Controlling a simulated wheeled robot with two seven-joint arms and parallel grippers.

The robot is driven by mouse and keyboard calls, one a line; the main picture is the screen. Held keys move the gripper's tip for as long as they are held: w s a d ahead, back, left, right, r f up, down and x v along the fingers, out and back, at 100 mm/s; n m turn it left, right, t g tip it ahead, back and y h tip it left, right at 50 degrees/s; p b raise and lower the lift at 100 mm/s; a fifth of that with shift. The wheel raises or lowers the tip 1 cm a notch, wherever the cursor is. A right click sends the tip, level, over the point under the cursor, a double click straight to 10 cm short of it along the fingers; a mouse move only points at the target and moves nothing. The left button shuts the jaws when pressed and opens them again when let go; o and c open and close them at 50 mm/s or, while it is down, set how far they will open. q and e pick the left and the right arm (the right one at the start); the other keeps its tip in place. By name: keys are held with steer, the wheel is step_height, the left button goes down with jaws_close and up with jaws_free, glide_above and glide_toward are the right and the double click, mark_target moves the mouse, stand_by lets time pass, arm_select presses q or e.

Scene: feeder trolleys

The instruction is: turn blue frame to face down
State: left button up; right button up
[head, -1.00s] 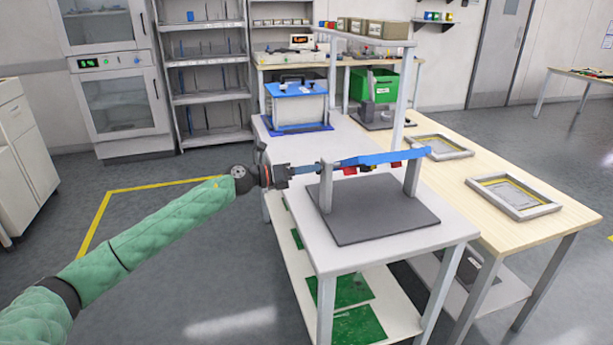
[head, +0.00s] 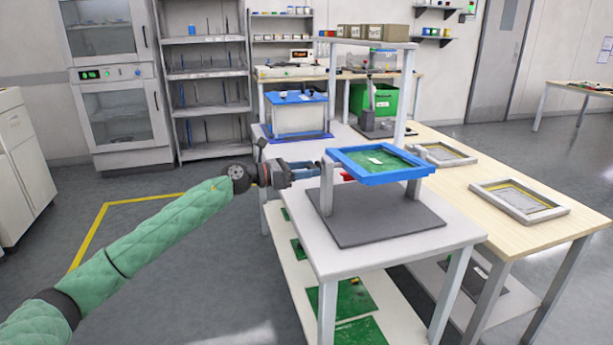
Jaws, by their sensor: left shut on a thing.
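The blue frame (head: 392,179) is held between two grey posts of a stand (head: 375,225) on the near table. It lies close to level, tipped a little toward me. A green board (head: 372,160) with a small white label fills it, and this plain green face points up. A bit of red shows under its left side. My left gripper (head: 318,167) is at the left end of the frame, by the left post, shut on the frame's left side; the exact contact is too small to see. My right gripper is not in view.
Two grey frames (head: 519,200) lie on the wooden table (head: 480,235) at the right. A blue-lidded box (head: 299,115) and a green bin (head: 373,101) stand behind. Green boards (head: 343,297) lie on the shelf below. Floor at the left is clear.

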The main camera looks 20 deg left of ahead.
arm_select(q)
steer(key=shift+f+m+b, duration=0.25)
steer(key=shift+m+b, duration=0.25)
steer(key=shift+b, duration=0.05)
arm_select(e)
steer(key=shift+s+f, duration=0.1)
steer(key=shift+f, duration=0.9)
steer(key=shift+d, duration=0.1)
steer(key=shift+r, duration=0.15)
arm_select(q)
steer(key=o, duration=1.4)
steer(key=shift+r, duration=0.1)
steer(key=shift+r, duration=0.1)
steer(key=b+v, duration=0.1)
steer(key=v, duration=0.6)
steer(key=shift+s+a, duration=0.2)
steer(key=shift+a, duration=0.15)
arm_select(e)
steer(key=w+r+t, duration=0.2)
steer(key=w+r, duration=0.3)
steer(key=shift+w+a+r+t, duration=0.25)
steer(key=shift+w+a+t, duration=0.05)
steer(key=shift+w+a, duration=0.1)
